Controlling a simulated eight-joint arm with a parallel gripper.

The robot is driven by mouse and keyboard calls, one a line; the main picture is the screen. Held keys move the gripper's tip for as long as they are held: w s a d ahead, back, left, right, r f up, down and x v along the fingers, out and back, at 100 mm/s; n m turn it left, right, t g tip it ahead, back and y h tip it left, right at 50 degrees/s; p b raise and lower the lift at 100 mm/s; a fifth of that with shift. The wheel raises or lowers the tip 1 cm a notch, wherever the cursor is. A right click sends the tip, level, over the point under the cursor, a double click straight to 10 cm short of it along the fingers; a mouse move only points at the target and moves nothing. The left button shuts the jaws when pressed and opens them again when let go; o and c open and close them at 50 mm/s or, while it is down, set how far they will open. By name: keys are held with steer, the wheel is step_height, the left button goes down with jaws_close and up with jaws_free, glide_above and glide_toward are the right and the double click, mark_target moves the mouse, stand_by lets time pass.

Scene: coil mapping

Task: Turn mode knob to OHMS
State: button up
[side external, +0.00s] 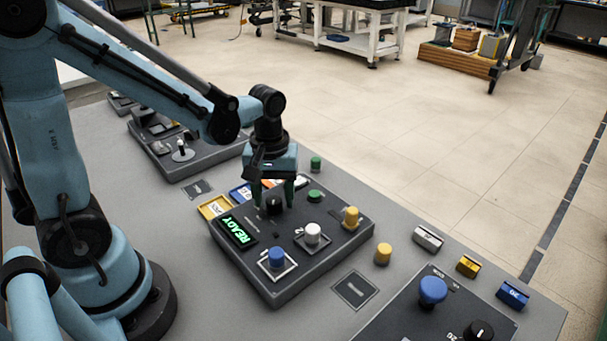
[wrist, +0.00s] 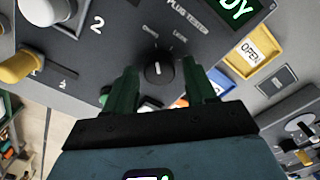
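The mode knob (side external: 273,204) is black and round, on a dark grey panel (side external: 322,267) with a lit green READY display (side external: 238,232). In the wrist view the knob (wrist: 159,70) has a white pointer line, close to upright in the picture. Two small labels (wrist: 164,32) stand just above it, too small to read surely. My gripper (side external: 273,194) points down over the knob with its two dark green fingers spread, one on each side. In the wrist view the gripper (wrist: 164,76) shows gaps between both fingers and the knob; contact is not visible.
The same panel carries a blue button (side external: 277,257), a white knob (side external: 312,233), a yellow knob (side external: 351,217) and a green button (side external: 315,196). Coloured tags, including a yellow OPEN tag (wrist: 254,52), lie along the panel's edge. Another panel (side external: 405,318) stands at front right.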

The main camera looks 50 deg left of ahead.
mark_target(268, 217)
stand_by(0.3)
steer(key=shift+r, duration=6.05)
steer(key=shift+s+d+f+m+t, duration=0.2)
steer(key=shift+s+f+m+t, duration=0.25)
steer(key=shift+m+t, duration=0.95)
steer(key=shift+s+d+f+m+t, duration=0.2)
steer(key=shift+s+f+m+t, duration=0.25)
steer(key=shift+m+t, duration=0.9)
steer(key=shift+s+d+f+m+t, duration=0.3)
steer(key=shift+f+m+t, duration=0.4)
steer(key=shift+m, duration=1.15)
steer(key=shift+a+r, duration=0.1)
steer(key=shift+r, duration=0.05)
steer(key=shift+c, duration=0.2)
